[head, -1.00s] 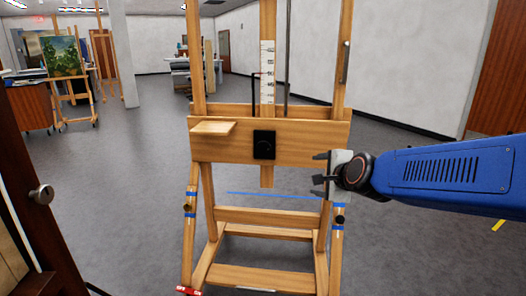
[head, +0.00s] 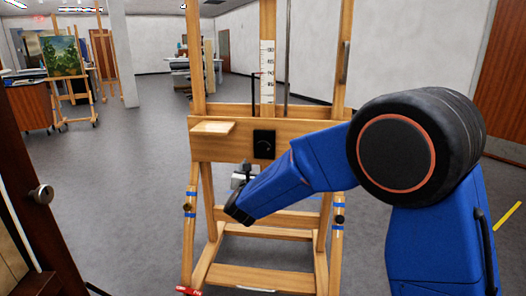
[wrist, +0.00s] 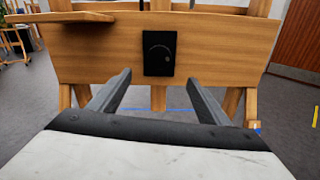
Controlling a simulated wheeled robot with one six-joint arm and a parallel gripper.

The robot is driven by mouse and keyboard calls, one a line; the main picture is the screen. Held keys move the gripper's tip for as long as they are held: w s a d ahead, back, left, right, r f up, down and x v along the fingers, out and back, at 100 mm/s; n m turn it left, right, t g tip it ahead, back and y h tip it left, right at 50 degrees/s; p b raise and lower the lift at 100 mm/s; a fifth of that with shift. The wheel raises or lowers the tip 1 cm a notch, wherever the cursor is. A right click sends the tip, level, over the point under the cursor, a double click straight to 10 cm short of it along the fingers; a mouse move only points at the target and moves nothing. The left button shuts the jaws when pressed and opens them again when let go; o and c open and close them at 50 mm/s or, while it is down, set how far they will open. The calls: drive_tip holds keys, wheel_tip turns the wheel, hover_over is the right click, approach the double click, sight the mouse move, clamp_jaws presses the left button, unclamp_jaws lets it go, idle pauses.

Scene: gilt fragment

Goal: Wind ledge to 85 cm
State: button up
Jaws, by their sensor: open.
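A wooden easel stands ahead with a broad ledge board (head: 225,148) across it; a small flat shelf (head: 212,128) juts from its left end. A black plate with a round dial or knob (head: 264,144) sits mid-board; it also shows in the wrist view (wrist: 159,53). A white numbered scale (head: 267,68) rises above the board; its figures are too small to read surely. My gripper (head: 243,170) is in front of the board's lower edge, left of the plate in the head view. In the wrist view its open, empty fingers (wrist: 160,80) point toward the board, below the plate.
A dark door edge with a round knob (head: 41,193) is close at left. A red item (head: 189,291) is by the easel's left foot. A painting on another easel (head: 64,60) stands back left. Grey floor around the easel is mostly clear.

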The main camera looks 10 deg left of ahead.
sight(263, 148)
drive_tip(key=shift+m, duration=0.3)
drive_tip(key=w, duration=1.7)
drive_tip(key=shift+w+a+f, duration=0.1)
drive_tip(key=shift+w, duration=0.05)
drive_tip(key=c, duration=1.1)
